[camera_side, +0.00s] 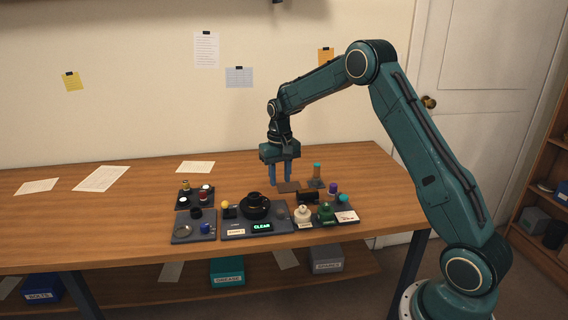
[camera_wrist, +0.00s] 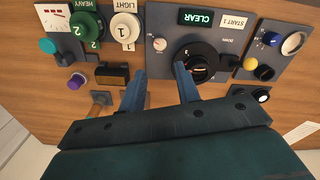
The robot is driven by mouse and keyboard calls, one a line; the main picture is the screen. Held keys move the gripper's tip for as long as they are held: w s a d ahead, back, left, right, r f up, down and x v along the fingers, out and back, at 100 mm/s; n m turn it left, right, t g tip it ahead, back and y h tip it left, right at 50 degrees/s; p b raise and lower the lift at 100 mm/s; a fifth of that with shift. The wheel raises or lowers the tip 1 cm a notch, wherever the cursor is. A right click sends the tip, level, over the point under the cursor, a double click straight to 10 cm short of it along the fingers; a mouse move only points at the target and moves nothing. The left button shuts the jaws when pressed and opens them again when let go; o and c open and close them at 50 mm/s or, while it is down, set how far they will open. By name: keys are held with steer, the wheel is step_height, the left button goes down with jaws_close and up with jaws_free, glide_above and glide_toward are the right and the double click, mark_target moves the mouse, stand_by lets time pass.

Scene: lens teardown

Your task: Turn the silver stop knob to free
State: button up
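A small round silver knob (camera_wrist: 159,44) sits on the dark panel (camera_wrist: 158,68) with the CLEAR display. I take it as the stop knob; its setting is too small to read. In the side view it looks like a grey disc (camera_side: 282,213) right of the black lens piece (camera_side: 256,206). The lens piece (camera_wrist: 205,53) is beside the knob in the wrist view. My gripper (camera_wrist: 160,78) points down with its two blue fingers apart and nothing between them. In the side view my gripper (camera_side: 281,182) hangs above the back of the panel, apart from the knob.
A white knob (camera_wrist: 125,29) and a green knob (camera_wrist: 85,26) stand close beside the panel. The table's left side holds only papers (camera_side: 101,178).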

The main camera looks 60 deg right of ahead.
mark_target(280, 211)
step_height(280, 211, down, 12)
steer(key=shift+r, duration=0.15)
stand_by(0.4)
steer(key=shift+c, duration=0.2)
jaws_close()
